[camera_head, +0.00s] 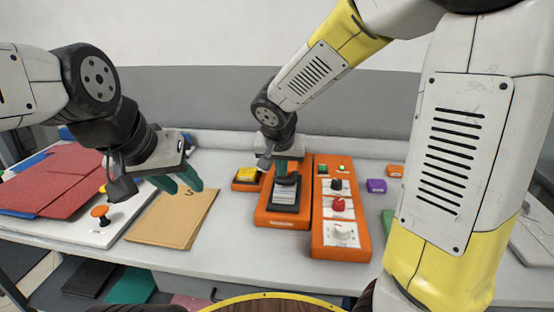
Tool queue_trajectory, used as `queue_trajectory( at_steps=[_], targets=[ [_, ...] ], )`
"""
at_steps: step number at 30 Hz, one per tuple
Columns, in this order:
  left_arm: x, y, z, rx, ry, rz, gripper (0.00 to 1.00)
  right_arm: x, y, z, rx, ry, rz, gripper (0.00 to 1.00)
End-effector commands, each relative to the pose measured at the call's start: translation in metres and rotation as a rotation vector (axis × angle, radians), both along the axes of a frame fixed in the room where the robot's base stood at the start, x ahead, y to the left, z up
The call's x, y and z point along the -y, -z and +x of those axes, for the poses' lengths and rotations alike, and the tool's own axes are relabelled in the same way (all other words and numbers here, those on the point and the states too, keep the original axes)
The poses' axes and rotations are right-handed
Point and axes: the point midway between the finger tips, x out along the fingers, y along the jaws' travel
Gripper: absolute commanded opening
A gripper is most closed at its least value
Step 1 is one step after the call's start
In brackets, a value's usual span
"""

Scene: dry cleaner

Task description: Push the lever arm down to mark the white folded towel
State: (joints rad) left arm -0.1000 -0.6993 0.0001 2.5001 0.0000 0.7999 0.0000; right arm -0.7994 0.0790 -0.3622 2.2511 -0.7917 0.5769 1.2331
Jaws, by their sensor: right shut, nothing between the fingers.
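An orange marking device (283,222) stands on the table in the middle. A dark plate on it bears a small pale, finely striped piece (286,196), possibly the white folded towel. A dark part (287,179) above the pale piece may be the lever arm; my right gripper (287,173) partly hides it. My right gripper is shut and points down at the device, and I cannot tell whether it touches the dark part. My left gripper (182,184) is open and empty, with teal fingers apart above a brown folder.
The brown folder (170,222) lies left of the device. An orange control box (341,238) with knobs stands close on its right. A yellow button box (247,177) and a purple block (376,186) are nearby. Red mats (60,178) lie at the left.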

Motion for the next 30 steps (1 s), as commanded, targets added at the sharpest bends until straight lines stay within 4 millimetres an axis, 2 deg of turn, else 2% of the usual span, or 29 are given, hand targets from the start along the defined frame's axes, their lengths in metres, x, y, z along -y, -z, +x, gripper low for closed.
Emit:
queue_trajectory(
  at_steps=[3,9,22,26,30],
  targets=[
    [0.000,0.000,0.000,0.001,0.000,0.000,0.36,-0.004,-0.015,-0.019,0.004,-0.002,0.003,0.00],
    [0.000,0.000,0.000,0.001,0.000,0.000,0.36,-0.007,-0.027,-0.037,0.002,0.000,0.000,0.00],
    [0.000,0.000,0.000,0.001,0.000,0.000,0.36,-0.007,-0.030,-0.041,0.001,0.000,0.001,0.00],
    [0.000,0.000,0.000,0.001,0.000,0.000,0.36,0.010,-0.035,-0.050,-0.019,-0.002,0.021,0.00],
    [0.000,0.000,0.000,0.001,0.000,0.000,0.36,0.048,-0.049,-0.082,-0.060,-0.042,0.072,0.00]
  ],
)
